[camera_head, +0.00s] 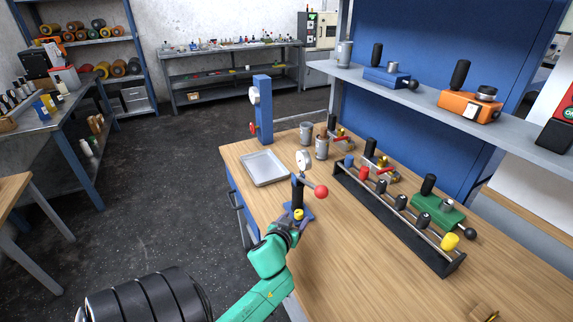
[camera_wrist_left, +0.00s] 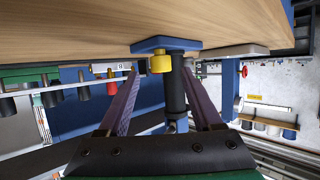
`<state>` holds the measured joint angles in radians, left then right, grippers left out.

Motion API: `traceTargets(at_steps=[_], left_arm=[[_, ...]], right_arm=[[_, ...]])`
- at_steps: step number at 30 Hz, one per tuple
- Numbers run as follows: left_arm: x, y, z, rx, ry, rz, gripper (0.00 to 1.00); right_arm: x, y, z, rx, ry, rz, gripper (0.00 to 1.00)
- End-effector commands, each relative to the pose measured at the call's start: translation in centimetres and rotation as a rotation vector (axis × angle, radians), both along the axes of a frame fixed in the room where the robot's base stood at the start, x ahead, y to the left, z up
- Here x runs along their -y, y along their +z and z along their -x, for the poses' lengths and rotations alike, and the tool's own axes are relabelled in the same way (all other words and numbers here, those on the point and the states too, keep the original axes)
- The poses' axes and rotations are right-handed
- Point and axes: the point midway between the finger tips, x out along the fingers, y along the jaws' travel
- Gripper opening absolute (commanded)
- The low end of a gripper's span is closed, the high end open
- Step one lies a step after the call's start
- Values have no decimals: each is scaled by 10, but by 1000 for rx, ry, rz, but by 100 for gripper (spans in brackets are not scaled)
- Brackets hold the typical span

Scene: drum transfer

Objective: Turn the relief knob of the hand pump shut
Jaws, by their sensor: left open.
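The hand pump (camera_head: 297,190) stands near the table's left edge, with a blue base, a dark upright cylinder, a white gauge on top and a red ball on its lever. Its yellow relief knob (camera_head: 298,214) is low on the near side, just beyond my left gripper (camera_head: 288,226). In the left wrist view, which looks upside down, the yellow knob (camera_wrist_left: 161,64) sits by the blue base (camera_wrist_left: 166,44). There my left gripper (camera_wrist_left: 162,85) is open, its fingers either side of the knob and black cylinder in the picture. I cannot tell any contact.
A grey tray (camera_head: 264,168) lies behind the pump on the wooden table (camera_head: 345,265). Metal cups (camera_head: 322,148) and a blue post with a gauge (camera_head: 264,110) stand farther back. A black rack (camera_head: 398,222) with coloured-handled items runs along the right. The near table top is mostly clear.

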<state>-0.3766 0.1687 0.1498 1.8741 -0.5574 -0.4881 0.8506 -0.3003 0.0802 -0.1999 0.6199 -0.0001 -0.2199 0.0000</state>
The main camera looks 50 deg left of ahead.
Motion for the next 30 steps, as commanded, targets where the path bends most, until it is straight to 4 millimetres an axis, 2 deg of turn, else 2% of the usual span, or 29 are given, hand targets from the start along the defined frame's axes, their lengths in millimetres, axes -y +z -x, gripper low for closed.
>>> traceTargets(at_steps=[6,12,16,30], left_arm=[[27,22,55,-3,1,5,66],[43,38,88,-4,0,2,66],[45,42,93,-1,0,0,66],[45,42,92,0,-1,0,66]], right_arm=[[0,-3,-1,1,0,0,50],[0,-6,0,1,0,0,50],[0,-6,0,1,0,0,50],[0,-6,0,1,0,0,50]])
